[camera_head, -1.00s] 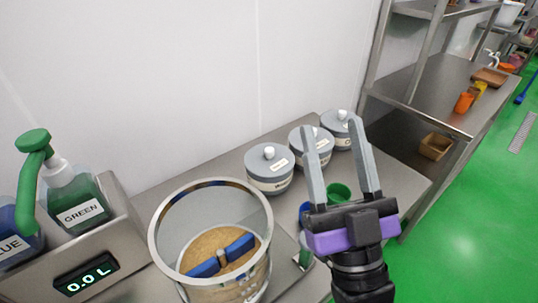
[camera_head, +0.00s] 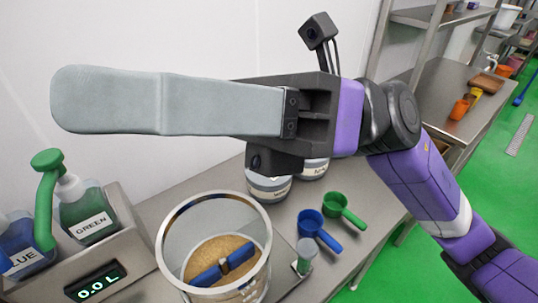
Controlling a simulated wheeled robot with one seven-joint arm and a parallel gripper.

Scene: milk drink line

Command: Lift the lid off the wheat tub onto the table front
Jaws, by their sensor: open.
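My gripper (camera_head: 85,100) is large in the view, raised above the table with its fingers pointing left. Seen side-on, one grey finger covers the other; the jaws are open and nothing shows between them. Two grey lidded tubs show partly below the gripper body: the left tub (camera_head: 268,187) and another tub (camera_head: 314,169) to its right. Their lids and most of their labels are hidden behind my gripper, so I cannot tell which is the wheat tub. A third tub is hidden. No lid lies on the visible table front.
A clear pot (camera_head: 167,250) with brown contents and a blue stirrer stands at the front. Blue (camera_head: 318,230) and green (camera_head: 344,208) scoops lie right of it. The dispenser (camera_head: 125,245) reading 0.0 L with pump bottles is at left. Bare steel table (camera_head: 375,195) shows at right.

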